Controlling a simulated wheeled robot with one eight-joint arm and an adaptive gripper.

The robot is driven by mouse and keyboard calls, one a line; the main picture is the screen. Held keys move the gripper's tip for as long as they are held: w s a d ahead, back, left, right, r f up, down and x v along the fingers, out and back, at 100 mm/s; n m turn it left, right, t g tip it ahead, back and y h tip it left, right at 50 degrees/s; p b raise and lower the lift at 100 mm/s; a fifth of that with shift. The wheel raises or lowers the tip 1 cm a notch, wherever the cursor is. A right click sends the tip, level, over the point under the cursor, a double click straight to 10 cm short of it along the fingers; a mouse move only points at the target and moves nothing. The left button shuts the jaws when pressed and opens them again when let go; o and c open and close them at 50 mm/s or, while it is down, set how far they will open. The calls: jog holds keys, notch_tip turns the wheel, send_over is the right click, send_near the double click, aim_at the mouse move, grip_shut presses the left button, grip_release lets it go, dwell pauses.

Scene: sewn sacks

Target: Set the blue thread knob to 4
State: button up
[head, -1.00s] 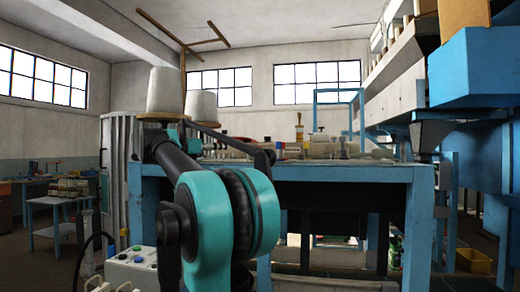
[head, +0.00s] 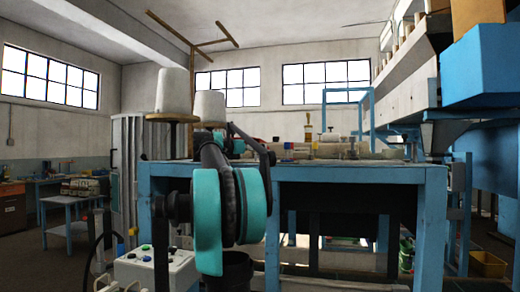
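No knob that I can clearly tell as the blue thread knob shows. Small coloured parts, some red and blue (head: 288,147), sit among pale machine parts on the blue workbench (head: 350,174), too small to make out. A white control box (head: 160,270) with small green and dark buttons or knobs stands low at the left, partly behind my arm. My teal and black arm rises in front of the bench's left part. Its far end is near the bench top, below the white thread cones. My gripper cannot be made out; the arm links hide that area.
Two white cones (head: 172,91) (head: 209,108) stand at the bench's left end. A large blue machine part (head: 482,70) overhangs at the right. A yellow crate (head: 488,264) lies on the floor at the right. A small blue table (head: 70,200) stands at the far left, with open floor before it.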

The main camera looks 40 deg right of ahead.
jog(key=shift+x, duration=1.25)
jog(key=shift+c, duration=0.5)
grip_shut()
